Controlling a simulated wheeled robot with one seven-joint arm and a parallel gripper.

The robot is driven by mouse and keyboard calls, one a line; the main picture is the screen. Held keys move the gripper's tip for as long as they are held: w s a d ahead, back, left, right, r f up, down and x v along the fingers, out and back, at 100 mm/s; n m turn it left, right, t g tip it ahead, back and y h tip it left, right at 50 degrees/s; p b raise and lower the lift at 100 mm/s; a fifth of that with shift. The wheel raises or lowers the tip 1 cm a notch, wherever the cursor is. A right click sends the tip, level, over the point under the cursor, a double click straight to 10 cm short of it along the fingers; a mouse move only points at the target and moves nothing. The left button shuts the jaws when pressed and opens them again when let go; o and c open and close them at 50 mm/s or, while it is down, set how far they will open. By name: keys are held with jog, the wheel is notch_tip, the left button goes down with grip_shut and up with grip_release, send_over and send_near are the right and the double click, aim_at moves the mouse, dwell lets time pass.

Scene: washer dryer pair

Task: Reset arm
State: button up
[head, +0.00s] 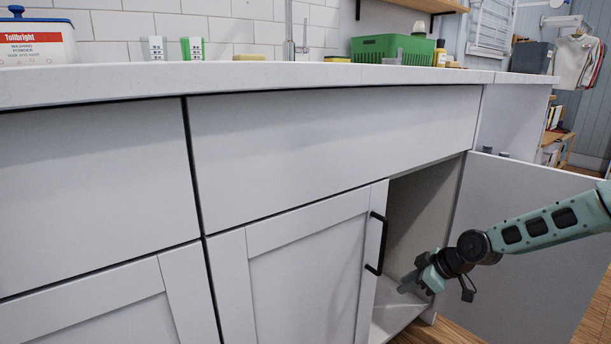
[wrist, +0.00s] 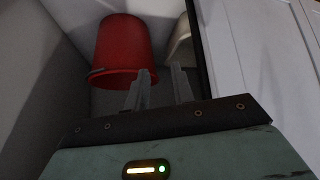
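My arm (head: 545,225) reaches in from the right in the head view. My gripper (head: 408,286) is at the low opening of the under-counter cabinet, in front of its floor (head: 390,320). In the wrist view my gripper (wrist: 160,82) shows two grey fingers with a gap between them and nothing held. A red bucket (wrist: 122,42) stands inside the cabinet beyond the fingertips. Whether the left finger touches the bucket cannot be told. The bucket does not show in the head view.
The right cabinet door (head: 530,210) stands wide open behind my arm. The left door (head: 305,265) with a black handle (head: 376,245) is shut. A pale curved object (wrist: 181,38) is beside the bucket. The counter (head: 250,78) holds a green basket (head: 392,49).

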jog(key=s+d+r+m+g+h, duration=0.15)
jog(key=s+r+m, duration=0.3)
jog(key=s, duration=0.45)
jog(key=s+d+r+m+h, duration=0.35)
jog(key=s+r, duration=0.25)
jog(key=s, duration=0.3)
jog(key=s+d+r+m+g+h, duration=0.1)
jog(key=s+r+m+h, duration=0.1)
jog(key=s+r+m, duration=0.5)
jog(key=s+a+r+n+g+p, duration=0.1)
jog(key=s+a+r+n+p, duration=0.35)
jog(key=s+a, duration=0.4)
jog(key=s+a+r+n+g+p, duration=0.1)
jog(key=s+a+r+n+p, duration=0.3)
jog(key=s+a+n, duration=0.45)
notch_tip(320, 180, up, 36)
jog(key=w+a+m+p, duration=0.1)
jog(key=w+m+p, duration=0.1)
jog(key=p, duration=3.4)
jog(key=shift+r+y, duration=0.25)
jog(key=shift+y, duration=0.15)
